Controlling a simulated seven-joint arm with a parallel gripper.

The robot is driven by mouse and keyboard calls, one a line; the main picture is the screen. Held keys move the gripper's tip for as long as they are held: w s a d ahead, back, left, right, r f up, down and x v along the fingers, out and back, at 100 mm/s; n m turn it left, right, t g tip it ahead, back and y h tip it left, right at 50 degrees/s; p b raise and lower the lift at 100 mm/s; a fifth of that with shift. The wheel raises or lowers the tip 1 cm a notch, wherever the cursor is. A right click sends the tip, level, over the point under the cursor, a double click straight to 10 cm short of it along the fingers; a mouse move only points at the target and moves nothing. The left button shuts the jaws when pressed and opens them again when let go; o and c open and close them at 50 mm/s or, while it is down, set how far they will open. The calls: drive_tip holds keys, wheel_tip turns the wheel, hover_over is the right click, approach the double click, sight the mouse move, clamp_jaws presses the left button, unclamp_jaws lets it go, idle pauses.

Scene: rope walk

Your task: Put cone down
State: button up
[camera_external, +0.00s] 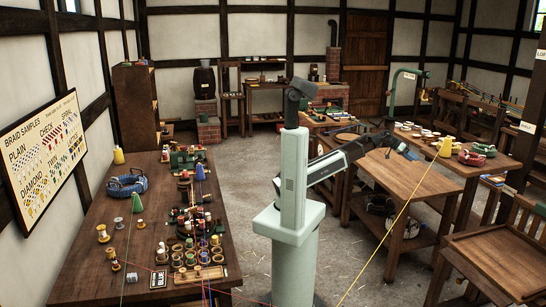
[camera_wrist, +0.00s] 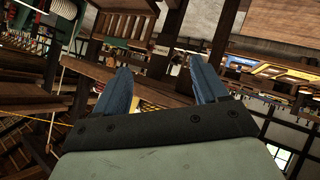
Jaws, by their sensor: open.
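A yellow cone (camera_external: 445,147) stands upright on the right-hand wooden table (camera_external: 425,138) in the external view. A yellow thread runs from near it down to the bottom edge. My gripper (camera_external: 411,154) is to the left of this cone, apart from it, with its fingers pointing right. In the wrist view my gripper (camera_wrist: 160,82) has its two blue-grey fingers spread, and nothing is held between them. A green cone (camera_external: 137,203) and another yellow cone (camera_external: 118,155) stand on the left workbench. The cone by my gripper cannot be made out clearly in the wrist view.
Red and green items (camera_external: 478,154) and several small pale pieces (camera_external: 412,129) sit on the right table. The left workbench (camera_external: 75,255) is crowded with spools (camera_external: 103,233) and a blue coil (camera_external: 126,184).

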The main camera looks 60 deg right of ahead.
sight(447, 137)
drive_tip(key=s+r+m+g+y, duration=0.1)
drive_tip(key=s+r+m+g, duration=0.2)
drive_tip(key=r, duration=0.5)
drive_tip(key=s+r+m+g, duration=0.2)
drive_tip(key=r+m+g, duration=0.25)
drive_tip(key=r, duration=0.35)
drive_tip(key=shift+t, duration=0.35)
drive_tip(key=s, duration=0.8)
drive_tip(key=shift+s+a, duration=0.2)
drive_tip(key=shift+s+d+f, duration=0.1)
drive_tip(key=shift+s+d, duration=0.05)
drive_tip(key=shift+s, duration=1.15)
drive_tip(key=shift+s+d, duration=0.1)
drive_tip(key=shift+s, duration=1.2)
clamp_jaws()
